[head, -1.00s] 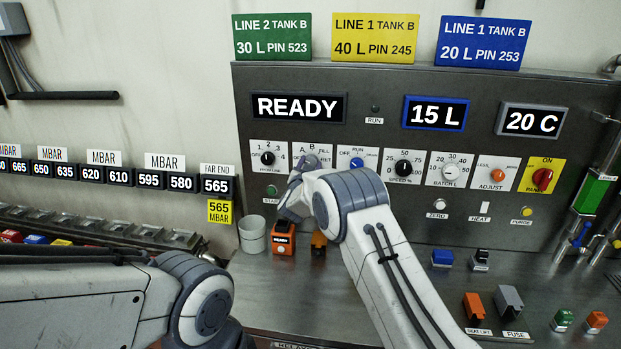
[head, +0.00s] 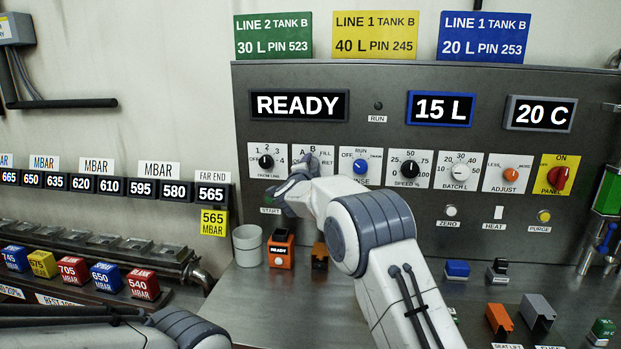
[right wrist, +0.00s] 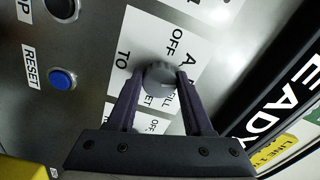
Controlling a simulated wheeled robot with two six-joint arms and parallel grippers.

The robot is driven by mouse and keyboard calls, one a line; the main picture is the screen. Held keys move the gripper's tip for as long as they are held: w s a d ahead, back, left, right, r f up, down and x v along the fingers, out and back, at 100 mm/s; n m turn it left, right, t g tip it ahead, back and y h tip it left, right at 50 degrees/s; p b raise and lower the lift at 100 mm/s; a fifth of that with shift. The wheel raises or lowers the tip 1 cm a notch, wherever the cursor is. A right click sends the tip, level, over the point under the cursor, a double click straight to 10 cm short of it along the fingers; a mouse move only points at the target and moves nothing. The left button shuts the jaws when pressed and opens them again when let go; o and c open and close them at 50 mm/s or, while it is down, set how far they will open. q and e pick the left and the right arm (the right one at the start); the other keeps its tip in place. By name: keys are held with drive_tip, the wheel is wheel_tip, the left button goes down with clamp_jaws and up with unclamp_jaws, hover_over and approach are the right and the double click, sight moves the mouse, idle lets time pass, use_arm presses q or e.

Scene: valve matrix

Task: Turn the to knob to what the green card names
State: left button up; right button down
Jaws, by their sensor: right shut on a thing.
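The green card (head: 272,37) on top of the panel reads LINE 2 TANK B, 30 L, PIN 523. The TO knob (right wrist: 160,76) is a grey round knob on a white plate with A, B, OFF, FILL and RET marks. In the head view the TO knob's plate (head: 325,157) is partly hidden behind my right gripper (head: 303,172). In the right wrist view my right gripper (right wrist: 161,84) has one finger on each side of the knob and is shut on it. I cannot tell the knob's setting. My left gripper is out of view.
The LINE knob (head: 265,162) is close on the left and the blue RINSE knob (head: 360,167) on the right. A READY display (head: 299,105) is above. A grey cup (head: 247,245) and an orange READY block (head: 281,249) stand on the bench below.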

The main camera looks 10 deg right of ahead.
drive_tip(key=shift+m+b, duration=1.05)
drive_tip(key=shift+m, duration=0.45)
drive_tip(key=shift+c, duration=1.5)
unclamp_jaws()
drive_tip(key=shift+d, duration=0.1)
drive_tip(key=shift+s, duration=0.1)
drive_tip(key=b+v, duration=0.3)
drive_tip(key=v, duration=0.7)
drive_tip(key=shift+s+b, duration=0.2)
drive_tip(key=shift+b, duration=0.15)
